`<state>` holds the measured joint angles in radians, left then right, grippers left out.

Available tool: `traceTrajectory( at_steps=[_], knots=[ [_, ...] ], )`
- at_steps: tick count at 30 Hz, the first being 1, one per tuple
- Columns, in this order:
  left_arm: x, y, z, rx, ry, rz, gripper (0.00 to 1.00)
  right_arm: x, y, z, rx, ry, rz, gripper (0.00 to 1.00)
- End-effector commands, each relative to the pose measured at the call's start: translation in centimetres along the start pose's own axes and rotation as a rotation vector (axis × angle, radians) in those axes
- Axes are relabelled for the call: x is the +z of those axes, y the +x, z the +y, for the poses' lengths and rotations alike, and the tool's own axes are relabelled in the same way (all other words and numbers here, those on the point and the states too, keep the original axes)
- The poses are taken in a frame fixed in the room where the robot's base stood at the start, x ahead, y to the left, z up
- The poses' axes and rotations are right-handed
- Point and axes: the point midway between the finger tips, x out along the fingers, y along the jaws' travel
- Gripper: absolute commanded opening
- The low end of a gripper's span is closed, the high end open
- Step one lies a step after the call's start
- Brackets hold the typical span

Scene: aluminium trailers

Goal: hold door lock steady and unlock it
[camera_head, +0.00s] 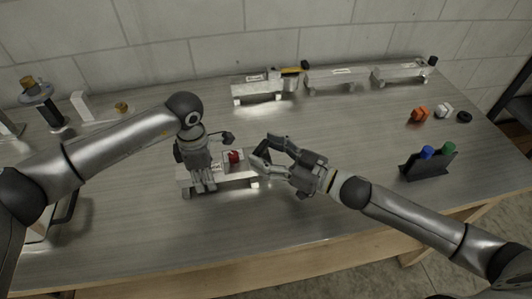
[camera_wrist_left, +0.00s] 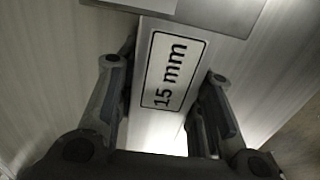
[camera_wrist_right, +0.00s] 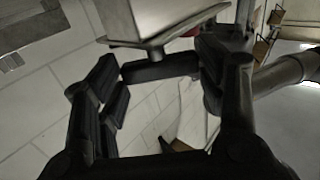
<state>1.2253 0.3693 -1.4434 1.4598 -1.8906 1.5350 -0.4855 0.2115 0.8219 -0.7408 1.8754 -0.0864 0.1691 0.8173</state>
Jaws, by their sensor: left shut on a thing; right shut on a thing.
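An aluminium door lock assembly (camera_head: 238,178) lies on the table with a small red part (camera_head: 235,157) on top. My left gripper (camera_head: 205,186) is shut on its left part. In the left wrist view, the fingers flank a block with a "15 mm" label (camera_wrist_left: 170,72). My right gripper (camera_head: 262,155) is at the assembly's right end, with its fingers curved. In the right wrist view, a metal block (camera_wrist_right: 160,20) is above the fingers, and a dark bar (camera_wrist_right: 160,68) on a short stem sits between them. The contact is partly hidden.
Several similar aluminium assemblies (camera_head: 338,77) stand along the wall. A black holder (camera_head: 428,166) carries blue and green pieces. A dark stand (camera_head: 50,110) is at the left. The table's front is largely clear.

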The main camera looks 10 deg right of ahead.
Motion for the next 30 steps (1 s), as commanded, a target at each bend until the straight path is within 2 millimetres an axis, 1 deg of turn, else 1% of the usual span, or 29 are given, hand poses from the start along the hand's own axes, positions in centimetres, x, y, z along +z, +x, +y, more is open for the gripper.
traceTrajectory(
  at_steps=[6, 18, 24, 30],
  knots=[
    [0.2, -0.1, 0.0, 0.001, 0.004, -0.003, 0.04, -0.1, 0.1, 0.8, -0.176, -0.007, -0.001, 0.4],
    [0.2, -0.1, -0.1, 0.0, 0.005, -0.003, 0.04, 0.0, 0.4, 1.4, -0.5, 0.0, 0.001, 0.4],
    [0.2, -0.1, -0.1, -0.001, 0.006, -0.003, 0.04, 0.0, 0.5, 1.5, -0.626, 0.001, 0.0, 0.4],
    [0.2, 0.0, -0.1, -0.001, 0.006, -0.003, 0.04, 0.1, 0.6, 1.6, -0.704, 0.002, 0.0, 0.4]
  ],
)
